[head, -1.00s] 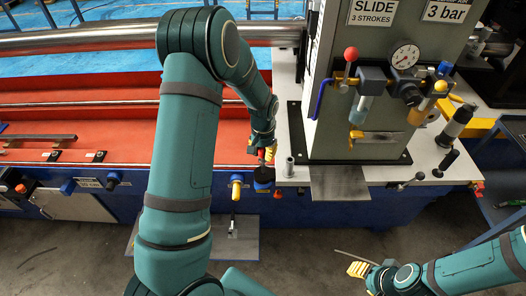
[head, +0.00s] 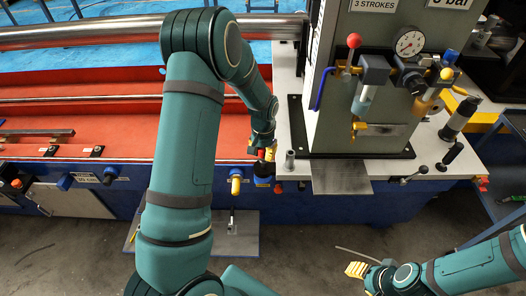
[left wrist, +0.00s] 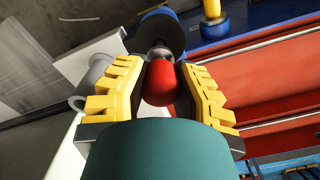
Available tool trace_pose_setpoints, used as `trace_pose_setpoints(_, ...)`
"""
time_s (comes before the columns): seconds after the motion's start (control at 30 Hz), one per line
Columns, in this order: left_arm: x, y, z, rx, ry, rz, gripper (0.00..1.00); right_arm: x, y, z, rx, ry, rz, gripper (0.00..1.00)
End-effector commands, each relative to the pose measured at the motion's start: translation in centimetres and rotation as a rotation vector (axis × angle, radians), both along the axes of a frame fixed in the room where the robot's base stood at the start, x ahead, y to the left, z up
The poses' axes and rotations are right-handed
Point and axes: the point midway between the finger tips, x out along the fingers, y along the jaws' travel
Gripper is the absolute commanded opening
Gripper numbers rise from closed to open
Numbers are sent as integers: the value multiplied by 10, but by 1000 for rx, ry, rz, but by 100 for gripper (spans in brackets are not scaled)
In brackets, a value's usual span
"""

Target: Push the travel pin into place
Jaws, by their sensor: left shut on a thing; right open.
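My left gripper (head: 262,150) is at the front edge of the machine, where the red tray meets the pale top. In the left wrist view its yellow fingers (left wrist: 158,88) are closed on both sides of a red round knob (left wrist: 159,82). The knob sits on a short metal stem above a dark round part with blue. In the head view the gripper mostly hides the knob, and the dark and blue part (head: 264,172) shows beneath it. I cannot tell for sure which part is the travel pin. My right gripper (head: 357,270) is open and empty, low over the floor.
A grey upright post (head: 289,161) stands close right of my left gripper. A yellow knob (head: 236,185) sticks out from the blue front. The grey cabinet (head: 370,120) carries a gauge (head: 410,42) and a red-balled lever (head: 353,41). The floor in front is mostly clear.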

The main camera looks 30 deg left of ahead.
Motion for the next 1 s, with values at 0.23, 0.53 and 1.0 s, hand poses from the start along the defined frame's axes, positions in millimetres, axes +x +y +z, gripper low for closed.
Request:
trace_pose_setpoints(0.23, 0, 0, -10, 0, 0, 0, 0, -2, 0, -7, 0, 4, 3, 47)
trace_pose_setpoints(0.53, 0, 0, -21, 0, 0, 0, 0, -4, 1, -15, 2, 8, 6, 47)
trace_pose_setpoints(1.0, 0, 0, -37, 0, -1, 0, 31, -3, 0, -26, 1, 6, 8, 47)
